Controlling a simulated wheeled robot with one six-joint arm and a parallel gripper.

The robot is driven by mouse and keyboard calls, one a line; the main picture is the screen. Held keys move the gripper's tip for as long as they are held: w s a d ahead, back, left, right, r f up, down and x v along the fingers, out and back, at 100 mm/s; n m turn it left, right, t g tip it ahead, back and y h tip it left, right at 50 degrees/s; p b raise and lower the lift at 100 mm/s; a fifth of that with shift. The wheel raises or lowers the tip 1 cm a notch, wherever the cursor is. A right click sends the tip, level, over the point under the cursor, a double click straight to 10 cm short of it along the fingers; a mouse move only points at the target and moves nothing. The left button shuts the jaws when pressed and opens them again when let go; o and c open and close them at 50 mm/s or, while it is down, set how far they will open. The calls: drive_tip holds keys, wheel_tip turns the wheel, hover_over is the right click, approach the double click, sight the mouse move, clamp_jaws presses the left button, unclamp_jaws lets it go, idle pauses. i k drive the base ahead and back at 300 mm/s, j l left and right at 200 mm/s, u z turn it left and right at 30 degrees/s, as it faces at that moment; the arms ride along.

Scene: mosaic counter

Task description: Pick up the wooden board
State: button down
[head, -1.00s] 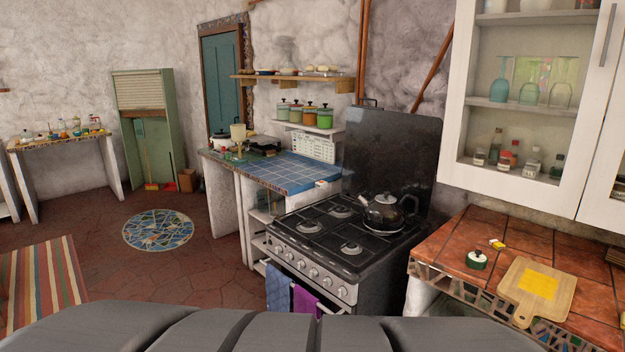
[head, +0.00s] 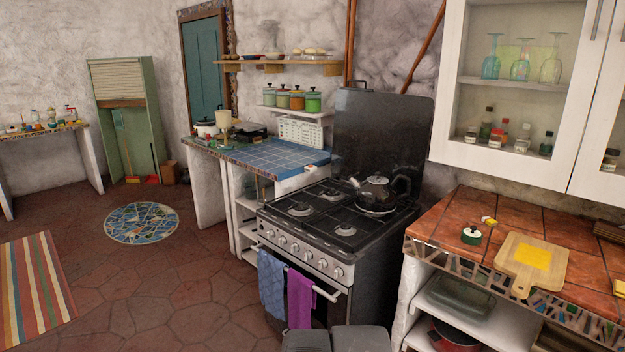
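The wooden board (head: 507,252) lies flat on the terracotta-tiled counter (head: 460,206) at the right of the head view. It is light wood, roughly rectangular, and lies close to the counter's mosaic front edge. A flat yellow square (head: 533,257) rests on it. My gripper is not in view; only dark grey parts of my own body show at the bottom edge.
A small green-and-white lidded pot (head: 471,236) and a small yellow item (head: 489,221) stand left of the board. The stove (head: 330,225) with a kettle (head: 376,193) adjoins the counter. A glass-fronted cabinet (head: 450,150) hangs above. Tiled floor (head: 190,290) is open at left.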

sight(530, 260)
drive_tip(key=z, duration=4.85)
drive_tip(key=u, duration=2.55)
drive_tip(key=i+u, duration=0.1)
drive_tip(key=u, duration=0.25)
drive_tip(key=i+u, duration=0.15)
drive_tip(key=u, duration=0.25)
drive_tip(key=i+l, duration=0.1)
drive_tip(key=i, duration=0.6)
drive_tip(key=i+u, duration=0.05)
